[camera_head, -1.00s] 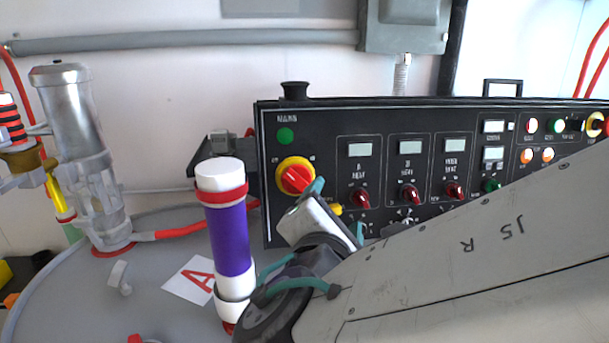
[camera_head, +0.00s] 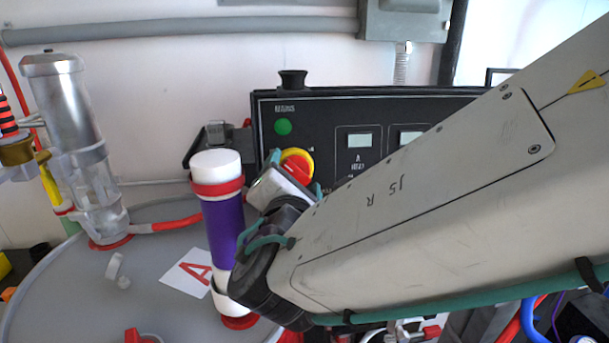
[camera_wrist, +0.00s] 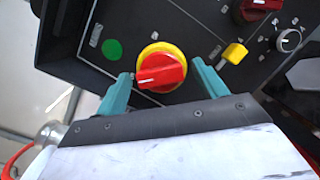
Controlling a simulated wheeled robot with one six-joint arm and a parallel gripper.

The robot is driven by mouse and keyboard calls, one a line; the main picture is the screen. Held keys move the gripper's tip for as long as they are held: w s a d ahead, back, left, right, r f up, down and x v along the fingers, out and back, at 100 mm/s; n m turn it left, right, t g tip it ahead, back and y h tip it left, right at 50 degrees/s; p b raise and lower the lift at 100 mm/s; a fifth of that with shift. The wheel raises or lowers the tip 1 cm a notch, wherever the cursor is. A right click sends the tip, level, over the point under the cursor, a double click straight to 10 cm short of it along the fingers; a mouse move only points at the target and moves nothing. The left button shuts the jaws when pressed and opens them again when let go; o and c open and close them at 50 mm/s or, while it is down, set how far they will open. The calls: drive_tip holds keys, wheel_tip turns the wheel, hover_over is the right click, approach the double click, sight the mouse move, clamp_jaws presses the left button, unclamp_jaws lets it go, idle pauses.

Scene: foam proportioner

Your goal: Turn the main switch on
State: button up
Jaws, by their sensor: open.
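The main switch is a red knob on a round yellow plate, at the left of the black control panel. It shows in the head view (camera_head: 297,165), partly hidden by my wrist, and in the wrist view (camera_wrist: 161,73). There its handle lies nearly level, with a white mark at the left end. My gripper (camera_wrist: 163,84) is open. Its teal fingers stand apart on the left and right of the knob, with visible gaps and no clear contact. A round green light (camera_wrist: 112,49) sits up and left of the switch.
A purple and white cylinder (camera_head: 224,228) stands close beside my wrist. A yellow key-like knob (camera_wrist: 235,54) lies near the right finger in the wrist view. A metal pump (camera_head: 70,120) stands at the far left. My arm covers much of the panel.

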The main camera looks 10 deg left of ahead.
drive_tip(key=c, duration=1)
drive_tip(key=shift+m, duration=0.3)
drive_tip(key=m+g+h, duration=0.1)
drive_tip(key=m, duration=0.3)
drive_tip(key=shift+m, duration=0.4)
drive_tip(key=m+g, duration=0.1)
drive_tip(key=m, duration=0.3)
drive_tip(key=shift+r+m, duration=0.15)
drive_tip(key=shift+m, duration=0.15)
drive_tip(key=m+g, duration=0.1)
drive_tip(key=m, duration=0.3)
drive_tip(key=shift+m+g+y, duration=0.3)
drive_tip(key=shift+m+g, duration=0.2)
drive_tip(key=shift+m, duration=1.3)
